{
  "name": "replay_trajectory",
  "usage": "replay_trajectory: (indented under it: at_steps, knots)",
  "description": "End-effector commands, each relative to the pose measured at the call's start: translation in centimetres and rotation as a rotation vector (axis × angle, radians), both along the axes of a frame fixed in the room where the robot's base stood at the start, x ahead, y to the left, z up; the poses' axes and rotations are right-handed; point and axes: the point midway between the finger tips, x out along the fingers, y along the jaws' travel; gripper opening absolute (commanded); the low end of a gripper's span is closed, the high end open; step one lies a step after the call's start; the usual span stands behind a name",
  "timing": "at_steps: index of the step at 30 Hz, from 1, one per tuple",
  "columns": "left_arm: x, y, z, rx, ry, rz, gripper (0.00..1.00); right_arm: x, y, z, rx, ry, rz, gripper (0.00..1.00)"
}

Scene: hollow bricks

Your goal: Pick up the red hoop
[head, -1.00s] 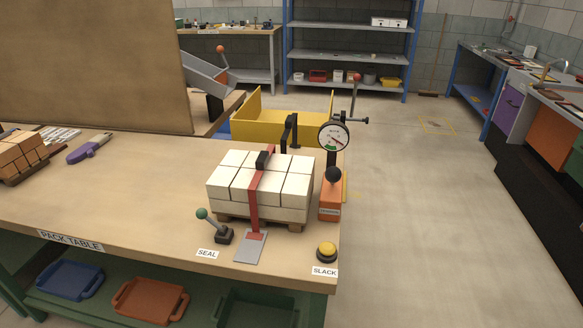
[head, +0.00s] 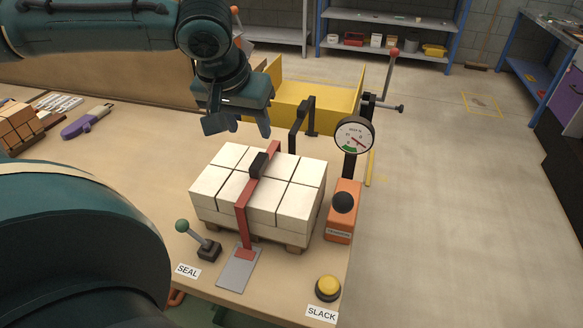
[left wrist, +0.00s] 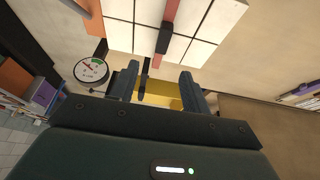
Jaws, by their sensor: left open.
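A red band (head: 243,215), the only hoop-like red thing I see, runs over the top and down the front of a stack of white bricks (head: 301,203). A black block (head: 258,165) sits on the band on top of the stack. The band (left wrist: 171,14) and the black block (left wrist: 163,41) also show in the left wrist view. My left gripper (head: 237,126) is open and empty, above and behind the stack, fingers pointing down. Its fingers (left wrist: 157,80) are apart in the left wrist view. The band's back and underside are hidden. My right gripper is not in view.
A gauge (head: 355,136) on an orange-based post stands right of the stack, with a black bracket (head: 299,125) behind. A green-knobbed lever (head: 205,248) and yellow button (head: 328,287) are at the front.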

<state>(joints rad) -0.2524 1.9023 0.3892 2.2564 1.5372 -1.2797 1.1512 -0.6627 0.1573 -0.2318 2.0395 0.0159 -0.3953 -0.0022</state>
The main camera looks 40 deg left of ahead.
Motion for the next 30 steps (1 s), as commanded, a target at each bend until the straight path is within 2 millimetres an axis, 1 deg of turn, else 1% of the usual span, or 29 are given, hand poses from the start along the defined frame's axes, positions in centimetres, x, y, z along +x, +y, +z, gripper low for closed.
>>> replay_trajectory:
  at_steps: [2,3,9,12,15,20,23,27,30]
  knots:
    - [0.0,-0.1,-0.2,0.007,0.008,0.006,0.47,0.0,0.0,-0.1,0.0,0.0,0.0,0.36]
    - [0.1,0.0,-0.7,0.006,0.009,0.008,0.47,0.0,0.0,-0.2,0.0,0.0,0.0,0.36]
    - [1.4,0.5,-4.3,0.006,0.013,0.007,0.47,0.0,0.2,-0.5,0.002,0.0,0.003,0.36]
    - [2.1,0.7,-5.7,0.005,0.009,0.007,0.47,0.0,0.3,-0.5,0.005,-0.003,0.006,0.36]
    - [2.5,0.8,-6.7,0.005,0.007,0.006,0.47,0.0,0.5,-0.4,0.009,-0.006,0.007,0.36]
    - [2.7,0.9,-7.4,0.006,0.006,0.006,0.47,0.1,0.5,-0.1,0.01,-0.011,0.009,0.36]
    - [2.8,1.1,-8.5,0.005,0.009,0.006,0.47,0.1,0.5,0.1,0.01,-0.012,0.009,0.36]
    - [3.1,1.5,-10.5,0.006,0.01,0.006,0.47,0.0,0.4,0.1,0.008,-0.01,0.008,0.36]
    - [3.6,1.6,-11.5,0.007,0.007,0.006,0.47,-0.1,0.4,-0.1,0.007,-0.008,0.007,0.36]
